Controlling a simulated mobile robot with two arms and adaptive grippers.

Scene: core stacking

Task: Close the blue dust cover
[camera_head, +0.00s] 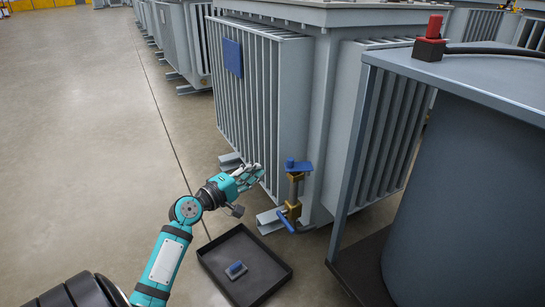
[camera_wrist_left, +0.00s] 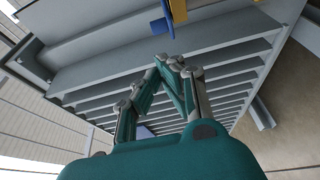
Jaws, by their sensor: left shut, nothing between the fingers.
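The blue dust cover (camera_head: 299,166) appears as a flat blue piece on top of an upright brass valve (camera_head: 295,187) beside the grey transformer. I cannot tell whether it is fully seated. A blue handle (camera_head: 287,224) is at the valve's lower end. My left gripper (camera_head: 259,173), teal with grey fingers, is just left of the valve, apart from it, at about the cover's height. In the left wrist view, the fingers (camera_wrist_left: 173,61) are shut and empty, below a blue piece (camera_wrist_left: 161,27) and a brass part (camera_wrist_left: 178,10). My right gripper is not in view.
A black tray (camera_head: 272,251) with a small blue part (camera_head: 236,269) inside lies on the floor below. The finned transformer (camera_head: 262,95) stands behind the gripper. A grey tank (camera_head: 470,180) with a red-topped fitting (camera_head: 431,40) stands at the right. The floor at the left is clear.

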